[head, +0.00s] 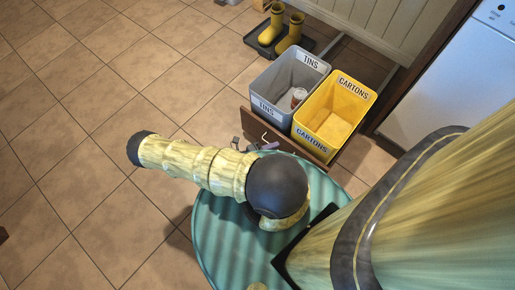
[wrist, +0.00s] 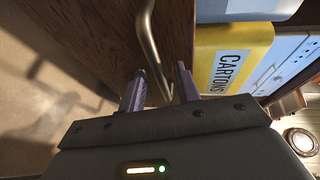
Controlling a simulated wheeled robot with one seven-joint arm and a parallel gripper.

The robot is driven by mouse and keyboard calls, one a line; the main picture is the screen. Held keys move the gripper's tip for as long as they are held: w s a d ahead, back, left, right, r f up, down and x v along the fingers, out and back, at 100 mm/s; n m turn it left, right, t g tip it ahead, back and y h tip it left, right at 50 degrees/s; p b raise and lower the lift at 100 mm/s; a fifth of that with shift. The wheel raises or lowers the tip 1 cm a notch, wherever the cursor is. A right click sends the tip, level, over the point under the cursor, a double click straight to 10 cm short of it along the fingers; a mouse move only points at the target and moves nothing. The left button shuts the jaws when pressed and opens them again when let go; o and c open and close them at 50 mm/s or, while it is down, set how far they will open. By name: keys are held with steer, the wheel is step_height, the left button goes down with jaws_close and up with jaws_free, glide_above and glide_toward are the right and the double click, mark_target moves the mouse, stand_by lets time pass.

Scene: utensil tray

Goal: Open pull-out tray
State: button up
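The pull-out tray has a dark brown wooden front (head: 314,153) and stands out from the cabinet in the head view. It carries a grey bin (head: 282,72) marked TINS and a yellow bin (head: 361,93) marked CARTONS. A curved metal handle (wrist: 152,45) is on the tray front (wrist: 178,22) in the wrist view. My gripper (wrist: 160,70) has two purple fingers spread apart, with the handle's lower part between them. I see gaps beside the handle, so it does not look gripped. In the head view my gripper (head: 253,147) is close to the tray front, partly hidden by my arm.
Yellow boots (head: 289,33) stand on a dark mat (head: 264,47) behind the bins. A white appliance (head: 452,70) is at the right. A cup (head: 298,97) lies in the grey bin. Tiled floor (head: 95,110) to the left is clear.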

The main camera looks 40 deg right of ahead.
steer(key=shift+a, duration=0.1)
steer(key=p+v, duration=0.4)
steer(key=v, duration=1.3)
steer(key=shift+w, duration=0.2)
steer(key=shift+a, duration=0.15)
steer(key=shift+r, duration=0.1)
